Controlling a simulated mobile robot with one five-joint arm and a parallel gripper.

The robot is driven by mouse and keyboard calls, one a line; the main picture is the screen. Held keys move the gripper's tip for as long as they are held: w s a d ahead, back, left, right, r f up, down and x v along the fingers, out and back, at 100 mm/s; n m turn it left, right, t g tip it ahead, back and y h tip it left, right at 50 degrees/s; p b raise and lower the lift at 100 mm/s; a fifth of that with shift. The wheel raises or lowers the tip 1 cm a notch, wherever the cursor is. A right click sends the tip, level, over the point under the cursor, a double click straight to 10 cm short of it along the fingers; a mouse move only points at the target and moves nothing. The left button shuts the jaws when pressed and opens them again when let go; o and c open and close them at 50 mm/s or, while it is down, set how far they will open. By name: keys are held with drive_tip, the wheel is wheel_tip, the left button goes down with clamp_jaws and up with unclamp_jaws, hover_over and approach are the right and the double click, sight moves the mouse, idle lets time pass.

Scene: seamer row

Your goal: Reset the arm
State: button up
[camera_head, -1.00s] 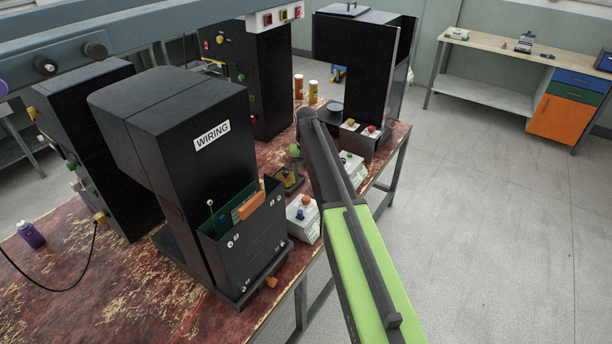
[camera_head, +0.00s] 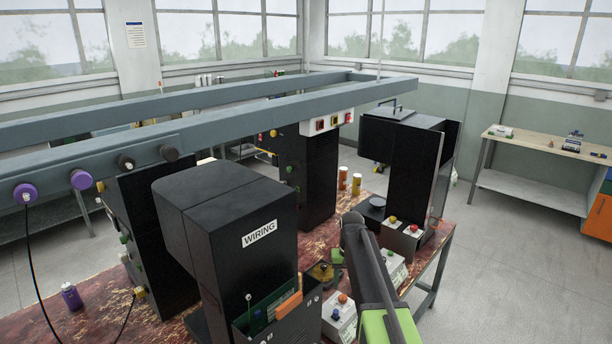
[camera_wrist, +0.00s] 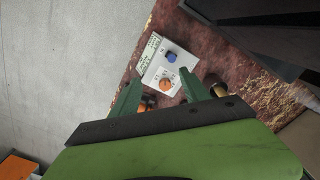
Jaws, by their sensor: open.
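My gripper (camera_wrist: 160,85) is open, with two dark green fingers apart and nothing seen held between them. In the wrist view it is above a white control box (camera_wrist: 161,62) with a blue and an orange button. Dark round things show close to the fingers. In the head view my arm (camera_head: 370,275), dark with a lime green part, reaches forward over the right side of the bench. The gripper is mostly hidden behind the arm there.
The black WIRING machine (camera_head: 225,215) stands left of my arm. More black machines (camera_head: 400,165) stand behind on the worn red bench (camera_head: 85,320). A blue-grey overhead rail (camera_head: 220,100) crosses above. Open floor (camera_head: 500,270) lies right, before a side table (camera_head: 540,165).

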drive_tip(key=s+f+b, duration=0.1)
drive_tip(key=s+f, duration=0.1)
drive_tip(key=s, duration=2)
drive_tip(key=shift+a+n, duration=0.25)
drive_tip(key=shift+n, duration=0.05)
drive_tip(key=shift+c, duration=0.3)
